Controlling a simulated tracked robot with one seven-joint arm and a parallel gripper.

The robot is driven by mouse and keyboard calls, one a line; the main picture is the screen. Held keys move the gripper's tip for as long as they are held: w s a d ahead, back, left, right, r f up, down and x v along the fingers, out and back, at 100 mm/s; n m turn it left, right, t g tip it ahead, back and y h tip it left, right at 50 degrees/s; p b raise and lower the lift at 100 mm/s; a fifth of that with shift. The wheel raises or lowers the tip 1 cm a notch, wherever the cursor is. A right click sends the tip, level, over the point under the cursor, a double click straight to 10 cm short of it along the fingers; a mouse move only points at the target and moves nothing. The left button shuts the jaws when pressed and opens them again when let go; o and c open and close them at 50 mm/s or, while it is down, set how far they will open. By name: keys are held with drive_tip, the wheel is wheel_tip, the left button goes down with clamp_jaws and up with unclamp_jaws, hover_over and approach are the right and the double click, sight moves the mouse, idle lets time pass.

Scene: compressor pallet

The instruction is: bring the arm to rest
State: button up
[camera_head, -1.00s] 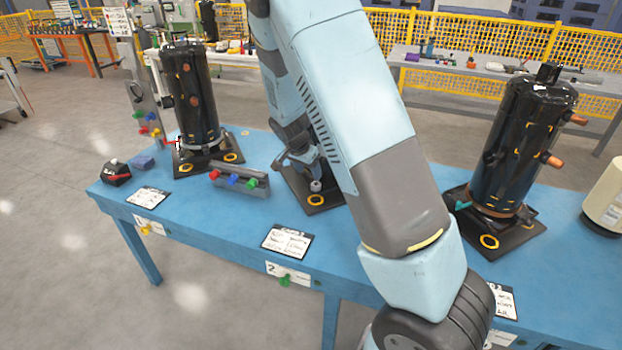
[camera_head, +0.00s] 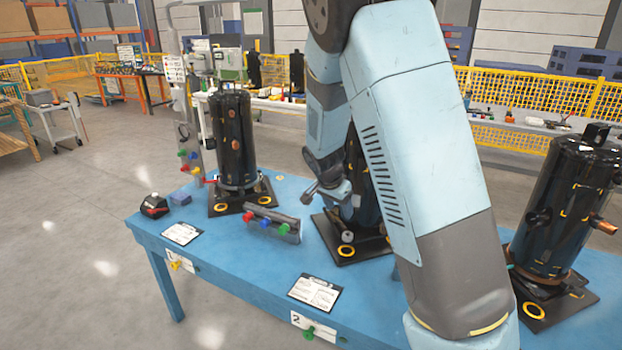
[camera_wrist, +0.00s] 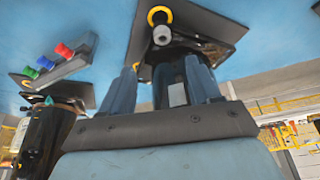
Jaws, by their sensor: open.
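My arm crosses the middle of the head view, in front of the blue table. My gripper (camera_head: 326,186) is at the middle compressor (camera_head: 361,180), which the arm partly hides. In the wrist view my gripper (camera_wrist: 160,88) has its two fingers apart, with the black compressor body (camera_wrist: 170,80) showing between and beyond them. Whether the fingers touch it I cannot tell. The compressor stands on a black base plate (camera_head: 372,246) with a yellow ring at its front corner.
Black compressors stand at the left (camera_head: 233,140) and right (camera_head: 566,205) of the blue table (camera_head: 240,275). A grey rack with coloured caps (camera_head: 272,223) lies between the left and middle compressors. A black and red box (camera_head: 154,205) sits at the left edge.

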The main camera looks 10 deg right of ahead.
drive_tip(key=s+d+r+n+t+y, duration=0.1)
drive_tip(key=s+d+r+n+y, duration=0.3)
drive_tip(key=s+r, duration=1.3)
drive_tip(key=s+r+n+t, duration=0.1)
drive_tip(key=s+r+n, duration=0.2)
drive_tip(key=s, duration=0.4)
drive_tip(key=s+d+r+n+t, duration=0.1)
drive_tip(key=s+r, duration=0.3)
drive_tip(key=s, duration=0.4)
drive_tip(key=shift+s+n+h, duration=0.2)
drive_tip(key=shift+n+h, duration=0.2)
drive_tip(key=shift+n, duration=0.5)
drive_tip(key=shift+d+r, duration=0.1)
